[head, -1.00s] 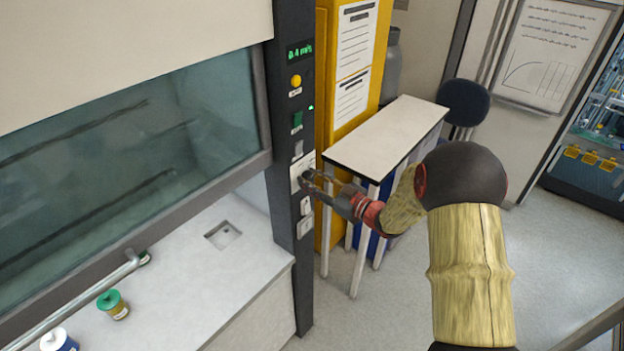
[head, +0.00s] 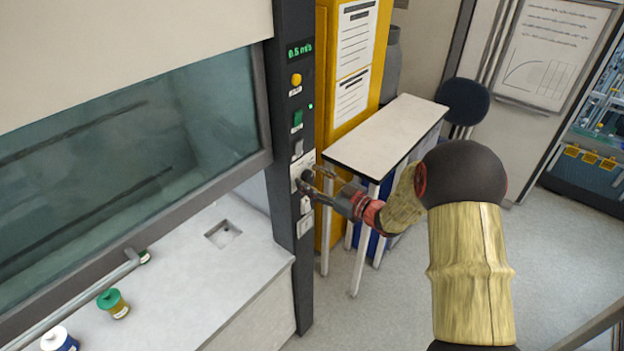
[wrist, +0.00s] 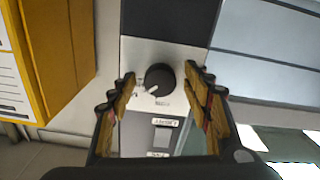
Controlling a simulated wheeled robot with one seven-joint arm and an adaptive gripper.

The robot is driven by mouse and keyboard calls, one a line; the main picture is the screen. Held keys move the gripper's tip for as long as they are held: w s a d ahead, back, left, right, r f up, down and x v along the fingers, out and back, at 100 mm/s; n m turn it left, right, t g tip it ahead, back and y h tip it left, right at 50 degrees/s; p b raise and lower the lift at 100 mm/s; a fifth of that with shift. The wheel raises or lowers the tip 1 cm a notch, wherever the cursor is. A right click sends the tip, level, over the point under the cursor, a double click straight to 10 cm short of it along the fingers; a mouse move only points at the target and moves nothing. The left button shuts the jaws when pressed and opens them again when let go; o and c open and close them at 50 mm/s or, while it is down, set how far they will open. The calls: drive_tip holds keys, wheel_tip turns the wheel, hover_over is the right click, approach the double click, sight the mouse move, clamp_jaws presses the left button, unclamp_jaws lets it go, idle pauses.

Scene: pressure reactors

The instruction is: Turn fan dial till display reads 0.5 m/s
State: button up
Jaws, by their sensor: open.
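The fan dial (wrist: 159,79) is a round black knob on a pale plate, with a light pointer mark at its lower left in the wrist view. In the head view the dial (head: 307,175) sits low on the dark control column. The green display (head: 300,49) at the column's top appears to read 0.5 m/s. My gripper (head: 322,181) is open in front of the dial. In the wrist view its fingers (wrist: 160,82) stand on either side of the dial with gaps, apart from it.
The column (head: 285,120) also bears a yellow button (head: 296,80), a green switch (head: 297,119) and pale switches below. A fume hood with a glass sash (head: 120,150) is at left. A yellow cabinet (head: 325,110) and a white-topped table (head: 385,135) stand close to my arm.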

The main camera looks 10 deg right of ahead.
drive_tip(key=v, duration=1.2)
